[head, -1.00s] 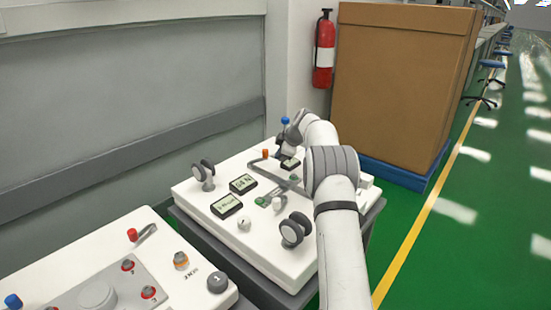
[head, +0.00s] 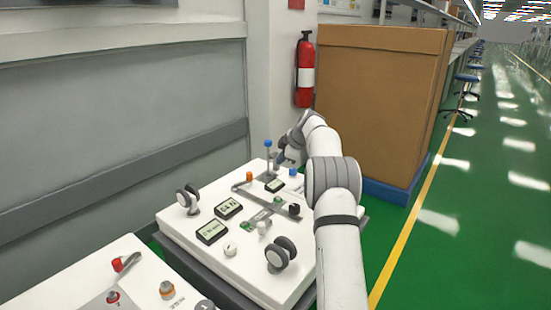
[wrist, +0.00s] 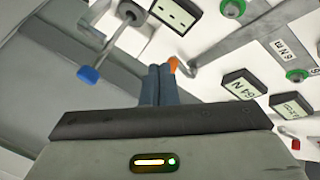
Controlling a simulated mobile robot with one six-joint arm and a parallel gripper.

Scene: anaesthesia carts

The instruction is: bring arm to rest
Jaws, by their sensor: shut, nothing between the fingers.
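My arm reaches from the lower right of the head view over the far white cart panel. My gripper (head: 281,160) is above the far part of that panel, partly hidden by the wrist. In the wrist view its dark fingers (wrist: 160,84) are together with nothing between them. The blue-tipped rod (head: 268,152) stands next to the gripper in the head view; its blue tip (wrist: 88,74) is left of the fingers in the wrist view. An orange-tipped lever (head: 249,177) lies nearer; its tip (wrist: 173,64) appears just beyond the fingers.
The far panel (head: 190,236) carries displays (head: 228,208), a double grey wheel knob (head: 281,252) and several other knobs. A second white panel (head: 70,288) is at lower left. Green floor (head: 450,250) is clear at right.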

